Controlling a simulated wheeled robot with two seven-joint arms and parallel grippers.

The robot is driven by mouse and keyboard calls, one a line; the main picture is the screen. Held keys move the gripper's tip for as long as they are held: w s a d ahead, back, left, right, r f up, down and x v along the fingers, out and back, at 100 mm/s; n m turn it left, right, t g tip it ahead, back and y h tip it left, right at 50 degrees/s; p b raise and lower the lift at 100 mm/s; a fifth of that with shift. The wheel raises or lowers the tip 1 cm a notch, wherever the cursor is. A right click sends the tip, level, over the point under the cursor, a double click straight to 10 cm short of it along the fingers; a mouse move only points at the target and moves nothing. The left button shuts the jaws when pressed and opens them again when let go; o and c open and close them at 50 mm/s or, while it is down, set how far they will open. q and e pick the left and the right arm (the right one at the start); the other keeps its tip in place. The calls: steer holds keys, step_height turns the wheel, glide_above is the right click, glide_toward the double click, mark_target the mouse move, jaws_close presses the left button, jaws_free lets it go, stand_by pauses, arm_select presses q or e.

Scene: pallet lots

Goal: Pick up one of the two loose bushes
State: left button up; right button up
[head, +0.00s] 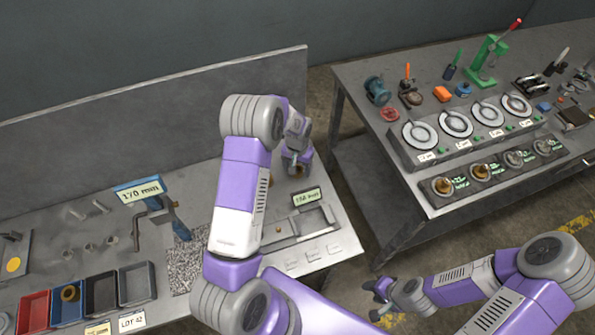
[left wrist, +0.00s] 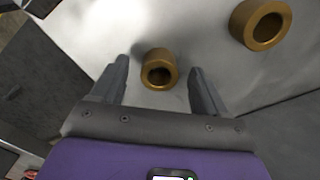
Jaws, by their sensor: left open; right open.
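Two loose brass bushes show in the left wrist view on a pale grey surface. The nearer bush (left wrist: 159,72) lies between the two fingers of my left gripper, with visible gaps on both sides. The other bush (left wrist: 262,25) is apart from it, up and to the right. My left gripper (head: 295,164) is open above the right part of the left bench. In the head view that gripper and arm largely hide the bushes. My right gripper (head: 378,299) is open and empty, low over the floor between the benches.
On the left bench are a red bin (head: 33,308), several other bins, a blue stand with a "170 mm" sign (head: 140,190), a grey fixture (head: 300,223) and a back panel (head: 150,110). The right bench (head: 425,190) holds dials and tools. Floor separates the benches.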

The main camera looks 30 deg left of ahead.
arm_select(q)
steer(key=shift+c, duration=0.4)
steer(key=shift+r, duration=0.1)
steer(key=c, duration=1.2)
